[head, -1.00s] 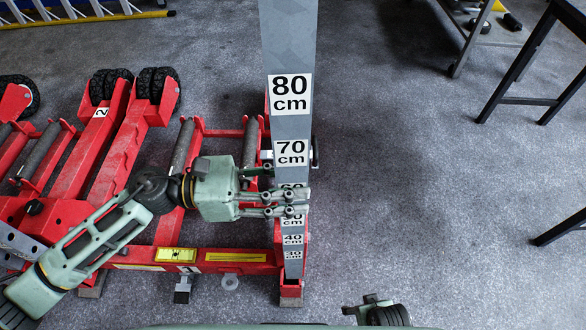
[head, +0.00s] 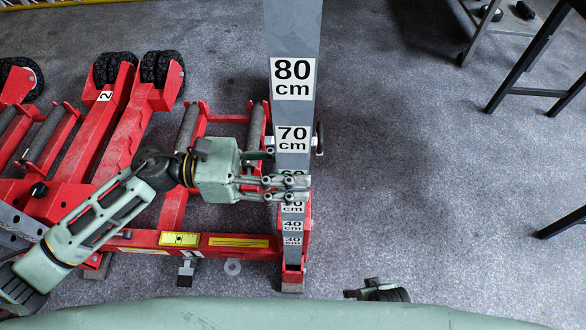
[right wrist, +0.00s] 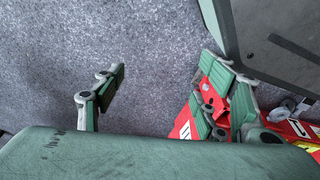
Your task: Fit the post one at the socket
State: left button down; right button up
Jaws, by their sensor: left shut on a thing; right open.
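The post (head: 295,105) is a tall grey bar with white centimetre labels, upright at the front right corner of the red trolley jack (head: 210,245). My left gripper (head: 300,190) is shut on it low down, across the label below 70 cm. The red socket (head: 306,235) shows around the post's lower end; I cannot tell how deep the post sits. My right gripper (head: 365,292) is at the bottom of the head view, right of the post and apart from it. In the right wrist view, its fingers (right wrist: 165,100) are open with nothing between them.
Other red jack parts with black wheels (head: 162,68) stand at the left. A dark-legged table (head: 535,55) is at the upper right. The grey floor right of the post is clear. A grey flat surface (right wrist: 275,45) fills the right wrist view's upper right corner.

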pick_arm(q)
jog(key=shift+f+b, duration=0.25)
jog(key=shift+b, duration=0.35)
jog(key=shift+f+b, duration=0.8)
jog(key=shift+b, duration=0.05)
jog(key=shift+f+b, duration=0.4)
jog(key=shift+f, duration=0.05)
jog(key=shift+f+b, duration=0.9)
pick_arm(e)
notch_tip(320, 180, up, 20)
jog(key=w+t, duration=0.1)
jog(key=w, duration=0.1)
jog(key=shift+w+f, duration=0.15)
